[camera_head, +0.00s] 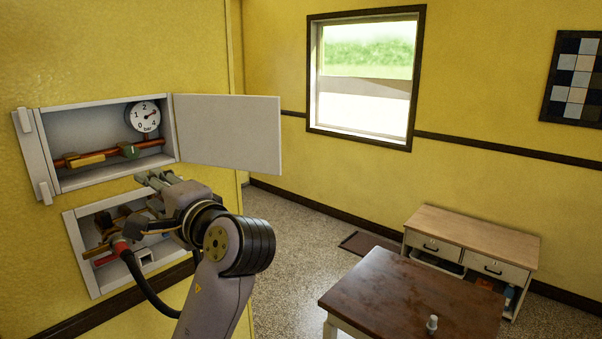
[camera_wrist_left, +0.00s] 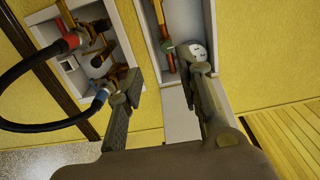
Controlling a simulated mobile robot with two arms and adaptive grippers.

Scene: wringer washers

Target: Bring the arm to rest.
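My left gripper (camera_head: 150,180) is in front of the yellow wall, between the upper cabinet (camera_head: 45,140) and the lower wall box (camera_head: 78,245). In the left wrist view its two fingers (camera_wrist_left: 168,76) stand well apart, with nothing between them. The fingers look clear of the cabinet, though the exact gap cannot be told. My left arm comes up from the bottom of the head view and hides part of the lower box. My right gripper is not in view.
The upper cabinet's white door (camera_head: 228,132) stands open to the right, near my gripper. Inside are a pressure gauge (camera_head: 143,116) and a green valve (camera_head: 130,151). A black hose (camera_head: 143,284) hangs from the lower box. A brown table (camera_head: 400,300) stands at right; floor lies between.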

